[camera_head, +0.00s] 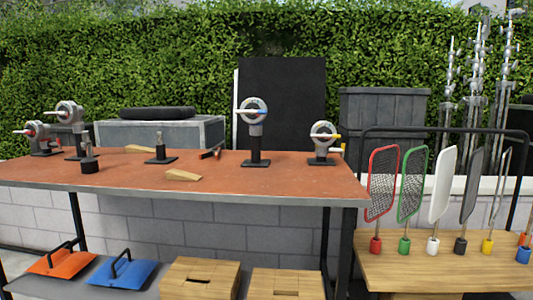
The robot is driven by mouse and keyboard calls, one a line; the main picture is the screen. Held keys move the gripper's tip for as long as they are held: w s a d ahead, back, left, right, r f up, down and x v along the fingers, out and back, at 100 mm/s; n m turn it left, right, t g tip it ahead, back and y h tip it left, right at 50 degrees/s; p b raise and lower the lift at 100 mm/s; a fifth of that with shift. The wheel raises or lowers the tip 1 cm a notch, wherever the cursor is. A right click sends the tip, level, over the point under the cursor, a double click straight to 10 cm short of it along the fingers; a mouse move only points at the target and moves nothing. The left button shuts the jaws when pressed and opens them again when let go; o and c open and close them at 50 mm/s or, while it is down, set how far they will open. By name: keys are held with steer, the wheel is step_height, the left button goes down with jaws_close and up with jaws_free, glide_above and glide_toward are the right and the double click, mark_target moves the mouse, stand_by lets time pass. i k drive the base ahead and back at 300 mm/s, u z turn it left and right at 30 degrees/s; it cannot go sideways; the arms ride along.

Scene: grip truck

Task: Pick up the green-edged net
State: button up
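The green-edged net (412,185) stands upright in the camera_head view, on the right. Its dark mesh sits in a green frame, with a green handle end (404,246) at the bottom near the wooden bench. It is between a red-edged net (382,184) on its left and a white-edged paddle or net (441,187) on its right. It appears to be in a row under a black rail. My gripper is not in view.
The wooden bench (450,272) holds the row, with a black-edged net (470,188) further right. A black rail (440,129) spans above. A red-topped table (230,180) with several metal devices fills the left and middle. A grey bin (384,118) stands behind.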

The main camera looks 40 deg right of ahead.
mark_target(408, 218)
steer(key=z, duration=2.3)
steer(key=k, duration=0.45)
steer(key=z, duration=0.65)
steer(key=i, duration=0.95)
steer(key=u, duration=0.75)
